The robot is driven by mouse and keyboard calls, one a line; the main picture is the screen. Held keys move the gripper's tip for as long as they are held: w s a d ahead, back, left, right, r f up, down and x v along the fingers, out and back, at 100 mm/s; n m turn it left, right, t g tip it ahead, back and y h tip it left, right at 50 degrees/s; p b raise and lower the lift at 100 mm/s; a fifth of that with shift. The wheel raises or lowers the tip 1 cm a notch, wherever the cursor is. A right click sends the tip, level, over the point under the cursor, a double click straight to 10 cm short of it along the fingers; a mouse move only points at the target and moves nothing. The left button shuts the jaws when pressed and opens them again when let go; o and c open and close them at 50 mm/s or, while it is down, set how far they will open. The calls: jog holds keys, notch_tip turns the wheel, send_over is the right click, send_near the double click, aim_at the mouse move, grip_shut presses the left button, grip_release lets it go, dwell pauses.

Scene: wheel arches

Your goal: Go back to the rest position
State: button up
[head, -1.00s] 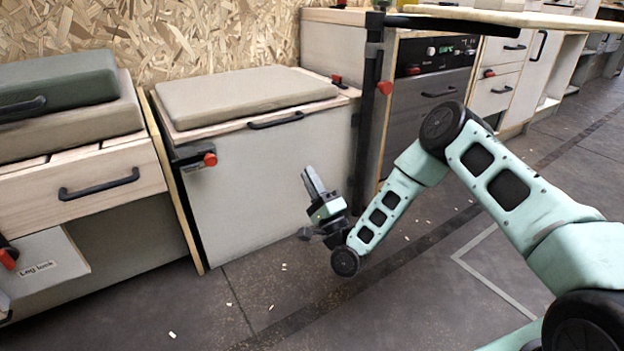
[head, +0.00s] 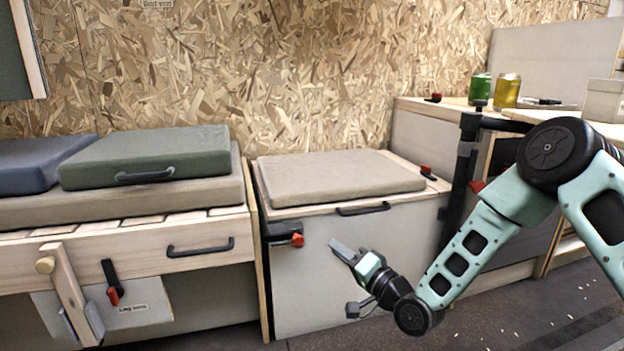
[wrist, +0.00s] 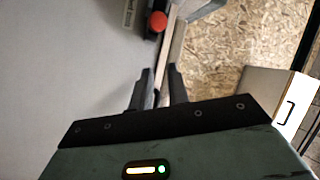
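My gripper (head: 345,255) is in front of the pale front panel of a low chest (head: 350,270) with a beige cushion (head: 335,178) on top. The arm reaches in from the right, bent, with its dark elbow joint high and its wrist low. In the wrist view my gripper (wrist: 161,88) shows two dark fingers with a narrow gap between them. Nothing is seen held. A red knob (wrist: 157,21) lies beyond the fingers in that view; how far off it is I cannot tell.
Left of the chest, a bench with a drawer (head: 130,248) carries cushions, one of them green (head: 150,157). A dark post (head: 462,175) stands right of the chest, close to my arm. A counter behind it holds a green can (head: 480,88) and a yellow can (head: 507,91). Floor shows at lower right.

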jog(key=s+a+r+n+g+h+p, duration=0.25)
jog(key=s+r+n+g+p, duration=0.2)
jog(key=s, duration=0.25)
jog(key=s+a+r+n+g+h+p, duration=0.2)
jog(key=s+r+n+g+h+p, duration=0.15)
jog(key=s+r, duration=0.25)
jog(key=s+d+r+n+g+h+p, duration=0.15)
jog(key=s+d+r, duration=0.25)
jog(key=s, duration=0.5)
jog(key=s+d+r+n+g+h+p, duration=0.1)
jog(key=s+d+r+g+h+p, duration=0.15)
jog(key=s+d+r, duration=0.4)
jog(key=s+d+r+n+g+h+p, duration=0.1)
jog(key=s+r+n+g+h+p, duration=0.15)
jog(key=s, duration=0.75)
notch_tip(320, 180, up, 37)
jog(key=m+p, duration=0.1)
jog(key=p, duration=3.6)
jog(key=shift+w+a+y+p, duration=0.15)
jog(key=shift+w+y+p, duration=0.1)
jog(key=shift+y+p, duration=0.15)
